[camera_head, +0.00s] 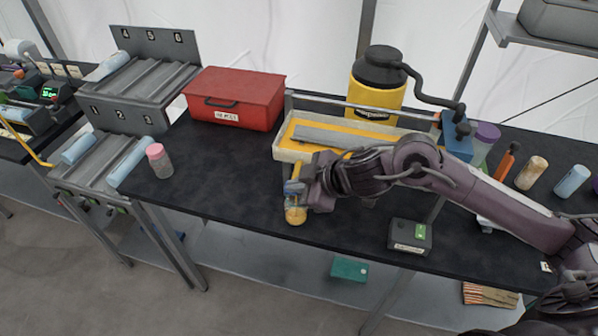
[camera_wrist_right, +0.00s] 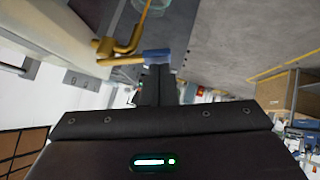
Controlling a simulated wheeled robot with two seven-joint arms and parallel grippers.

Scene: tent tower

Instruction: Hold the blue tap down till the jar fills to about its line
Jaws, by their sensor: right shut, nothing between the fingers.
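The blue tap (camera_wrist_right: 157,56) sits on a brass spout (camera_wrist_right: 125,46) in the wrist view; in the head view the tap (camera_head: 293,187) shows small at the front left of the cream trough (camera_head: 283,152). The glass jar (camera_head: 296,214) stands under the spout at the table's front edge, with amber liquid in it. Its line and exact level are too small to read. A bit of the jar (camera_wrist_right: 152,6) shows at the top of the wrist view. My right gripper (camera_wrist_right: 157,72) is shut and empty, its fingertips at the blue tap, seemingly touching it. My left gripper is out of view.
A red box (camera_head: 236,97) and a pink-lidded jar (camera_head: 159,161) stand left on the black table. A yellow keg (camera_head: 374,98) with a black hose stands behind the trough. A small grey box (camera_head: 409,236) is at the front. Several bottles stand at the right.

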